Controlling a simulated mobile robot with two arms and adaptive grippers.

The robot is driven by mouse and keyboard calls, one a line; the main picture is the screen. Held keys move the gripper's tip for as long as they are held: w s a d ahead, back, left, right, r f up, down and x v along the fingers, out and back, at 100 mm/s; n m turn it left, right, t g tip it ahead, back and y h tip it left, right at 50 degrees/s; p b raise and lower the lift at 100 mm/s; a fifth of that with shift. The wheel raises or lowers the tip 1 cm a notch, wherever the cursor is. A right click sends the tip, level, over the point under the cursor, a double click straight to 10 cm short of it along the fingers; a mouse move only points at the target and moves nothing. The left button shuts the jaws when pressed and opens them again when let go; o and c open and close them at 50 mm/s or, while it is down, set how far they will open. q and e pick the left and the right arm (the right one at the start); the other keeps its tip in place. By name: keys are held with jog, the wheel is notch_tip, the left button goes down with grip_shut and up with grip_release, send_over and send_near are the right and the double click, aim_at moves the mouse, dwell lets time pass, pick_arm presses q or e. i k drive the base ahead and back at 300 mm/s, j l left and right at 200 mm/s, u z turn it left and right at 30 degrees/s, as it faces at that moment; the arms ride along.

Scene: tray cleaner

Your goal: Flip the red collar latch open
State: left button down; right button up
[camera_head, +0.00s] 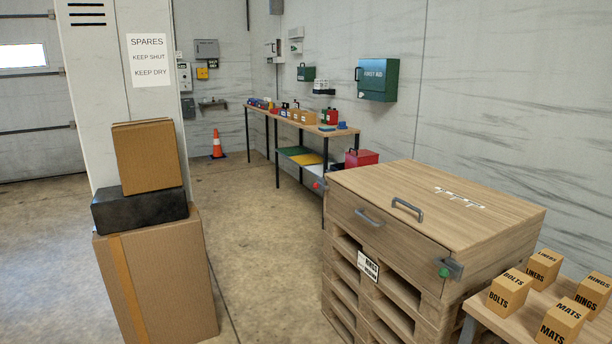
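A wooden box (470,228) with a lid stands on stacked pallets at the right of the view. A small red piece (317,185) with grey metal beside it sticks out at the box's left corner; it looks like the red-collared latch. It is small here, and I cannot tell its exact position. A grey latch with a green collar (444,272) sits at the front right corner. The lid looks shut, with a grey handle (407,209) on top and another (369,218) on the front. Neither of my grippers is in view.
A small table (483,312) with several labelled cartons stands at the right. Stacked cardboard boxes (155,280) and a black case (140,209) stand at the left. Open floor (258,235) lies between them and the pallets. A workbench (284,118) runs along the back wall.

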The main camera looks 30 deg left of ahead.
aim_at(316, 186)
jog(key=i+j, duration=0.65)
jog(key=i+j+u, duration=0.1)
jog(key=i+j, duration=0.5)
jog(key=i+j+u, duration=0.1)
jog(key=i+j, duration=0.45)
jog(key=i, duration=0.25)
